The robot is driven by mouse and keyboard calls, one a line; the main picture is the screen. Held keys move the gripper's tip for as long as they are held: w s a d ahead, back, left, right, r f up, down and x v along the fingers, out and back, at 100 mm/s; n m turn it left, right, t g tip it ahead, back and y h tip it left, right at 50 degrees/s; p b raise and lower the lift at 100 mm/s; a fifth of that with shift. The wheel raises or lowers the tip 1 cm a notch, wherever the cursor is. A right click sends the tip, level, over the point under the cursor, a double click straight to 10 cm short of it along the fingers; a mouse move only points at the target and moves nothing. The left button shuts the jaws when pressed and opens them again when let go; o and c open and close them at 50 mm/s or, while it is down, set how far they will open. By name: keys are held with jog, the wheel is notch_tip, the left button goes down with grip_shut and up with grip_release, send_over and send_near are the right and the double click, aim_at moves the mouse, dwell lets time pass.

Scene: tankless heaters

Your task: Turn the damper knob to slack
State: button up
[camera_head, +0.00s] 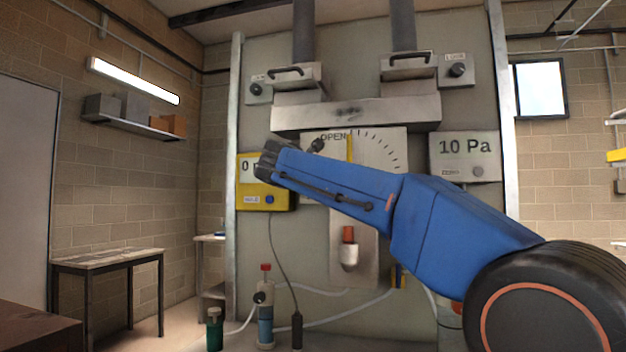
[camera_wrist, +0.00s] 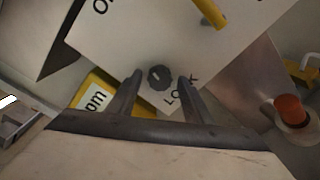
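A white dial plate (camera_head: 385,175) marked OPEN carries a yellow pointer (camera_head: 349,148) that stands about upright. A small dark knob (camera_head: 317,145) sits near the plate's left edge. In the wrist view this knob (camera_wrist: 159,77) is round and dark, beside lettering that reads like LOCK; I take it as the damper knob. My gripper (camera_wrist: 158,88) is open, with one finger on each side of the knob in the picture. I cannot tell whether the fingers touch it or how far off it is. In the head view my gripper (camera_head: 267,160) is dark and partly covers a yellow meter.
The yellow meter (camera_head: 248,200) is left of the plate. A grey display (camera_head: 464,156) reading 10 Pa is at right. An orange-capped fitting (camera_head: 348,246) hangs below the plate and shows at right in the wrist view (camera_wrist: 291,110). Bottles and hoses stand below.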

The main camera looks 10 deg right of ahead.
jog(key=shift+s+r, duration=0.1)
jog(key=v, duration=1.7)
jog(key=shift+s, duration=0.15)
